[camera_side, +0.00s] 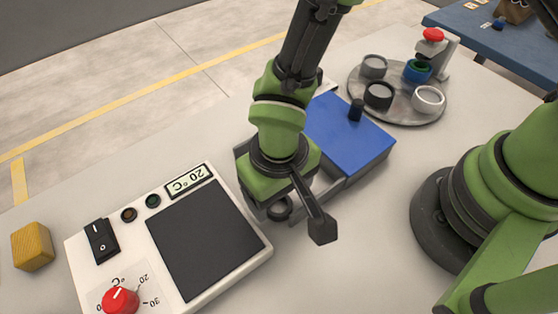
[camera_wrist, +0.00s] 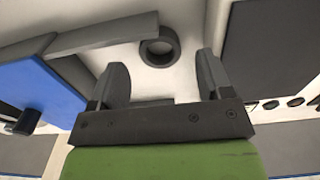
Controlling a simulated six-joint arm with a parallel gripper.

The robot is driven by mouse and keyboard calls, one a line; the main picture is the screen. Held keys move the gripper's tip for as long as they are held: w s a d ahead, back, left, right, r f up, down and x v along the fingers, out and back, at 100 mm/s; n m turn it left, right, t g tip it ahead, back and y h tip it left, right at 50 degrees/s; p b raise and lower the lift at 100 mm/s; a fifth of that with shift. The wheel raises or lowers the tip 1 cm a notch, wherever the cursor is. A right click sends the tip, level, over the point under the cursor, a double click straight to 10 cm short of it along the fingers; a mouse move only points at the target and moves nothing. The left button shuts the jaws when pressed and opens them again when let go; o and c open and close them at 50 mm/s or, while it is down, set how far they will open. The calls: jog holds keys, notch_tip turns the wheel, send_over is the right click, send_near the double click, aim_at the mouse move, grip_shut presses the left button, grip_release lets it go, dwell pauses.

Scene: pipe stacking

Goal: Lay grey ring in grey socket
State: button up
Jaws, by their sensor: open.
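A dark grey ring (camera_side: 280,208) lies below my gripper in the side view, partly covered by it. On the round tray (camera_side: 402,108) at the back right stand a mid-grey cup-like piece (camera_side: 374,66), a near-black one (camera_side: 379,97), a light grey one (camera_side: 429,99) and a blue one with green inside. I cannot tell which is the grey socket.
A grey open box with a blue lid (camera_side: 350,135) and black knob lies right beside my gripper. A white hotplate unit (camera_side: 205,240) stands at the left front, with a yellow block (camera_side: 32,246) farther left. A red button post (camera_side: 434,50) stands behind the tray.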

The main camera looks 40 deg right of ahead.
jog(key=w+d+r+m+t+y, duration=0.1)
jog(key=d+r, duration=0.2)
jog(key=r, duration=0.5)
jog(key=w+d+r, duration=0.1)
jog(key=d+r, duration=0.1)
jog(key=r, duration=0.7)
jog(key=s+d+r+m+t, duration=0.1)
jog(key=s+d+r+t, duration=0.1)
jog(key=s+d+r, duration=0.2)
jog(key=s+d+r+m+t+y, duration=0.1)
jog(key=s+d+r+m+t, duration=0.1)
jog(key=d+r, duration=0.4)
jog(key=s+d+t, duration=0.1)
jog(key=d, duration=0.2)
jog(key=shift+s+d+r+t, duration=0.3)
jog(key=shift+s+d+r, duration=0.1)
jog(key=shift+s+d+t, duration=0.25)
jog(key=shift+s+t, duration=0.05)
jog(key=shift+s, duration=0.15)
jog(key=shift+c, duration=1)
